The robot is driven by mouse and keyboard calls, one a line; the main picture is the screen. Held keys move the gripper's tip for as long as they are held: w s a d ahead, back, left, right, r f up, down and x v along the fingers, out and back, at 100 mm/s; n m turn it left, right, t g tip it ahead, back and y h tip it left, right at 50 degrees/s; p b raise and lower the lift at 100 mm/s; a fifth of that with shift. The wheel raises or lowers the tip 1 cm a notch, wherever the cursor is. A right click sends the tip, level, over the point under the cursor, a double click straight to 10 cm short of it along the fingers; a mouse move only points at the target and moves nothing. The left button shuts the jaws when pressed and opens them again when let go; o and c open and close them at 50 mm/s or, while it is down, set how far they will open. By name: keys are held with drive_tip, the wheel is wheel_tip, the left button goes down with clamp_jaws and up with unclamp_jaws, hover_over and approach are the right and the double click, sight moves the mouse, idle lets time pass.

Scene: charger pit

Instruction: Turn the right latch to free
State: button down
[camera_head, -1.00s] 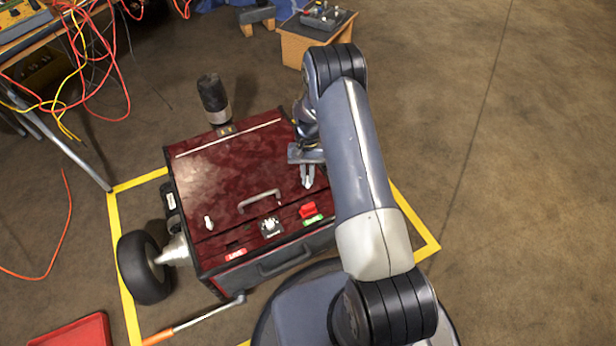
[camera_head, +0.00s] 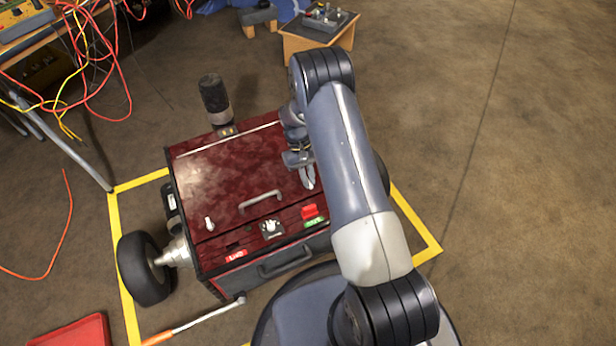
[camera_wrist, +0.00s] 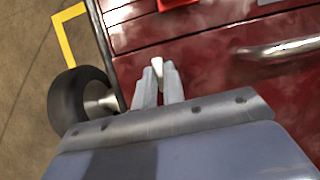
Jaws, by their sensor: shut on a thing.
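The right latch (camera_wrist: 157,66) is a small pale lever on the dark red lid of the charger box (camera_wrist: 190,75). In the wrist view its tip shows between the two fingers of my gripper (camera_wrist: 158,80), which are shut on it. In the head view my gripper (camera_head: 308,180) points down at the right side of the lid, and its fingers hide the right latch. The left latch (camera_head: 209,223) is a similar pale lever on the lid's left side, away from my gripper.
A metal handle (camera_head: 260,201) arches over the lid between the latches. A red switch (camera_head: 310,211) and a knob (camera_head: 271,227) sit along the front edge. A black cylinder (camera_head: 214,95) stands behind the box. Wheels flank it. Open floor lies to the right.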

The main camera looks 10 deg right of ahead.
drive_tip(key=c, duration=1.5)
unclamp_jaws()
drive_tip(key=shift+r, duration=0.1)
drive_tip(key=p+v, duration=0.2)
drive_tip(key=v, duration=0.8)
drive_tip(key=shift+w+r+p, duration=0.25)
drive_tip(key=shift+p, duration=0.15)
drive_tip(key=shift+a, duration=0.1)
drive_tip(key=b+x, duration=0.3)
drive_tip(key=x, duration=0.7)
drive_tip(key=shift+s+f, duration=0.2)
drive_tip(key=shift+f, duration=0.05)
drive_tip(key=shift+s+f, duration=0.1)
drive_tip(key=shift+f, duration=0.05)
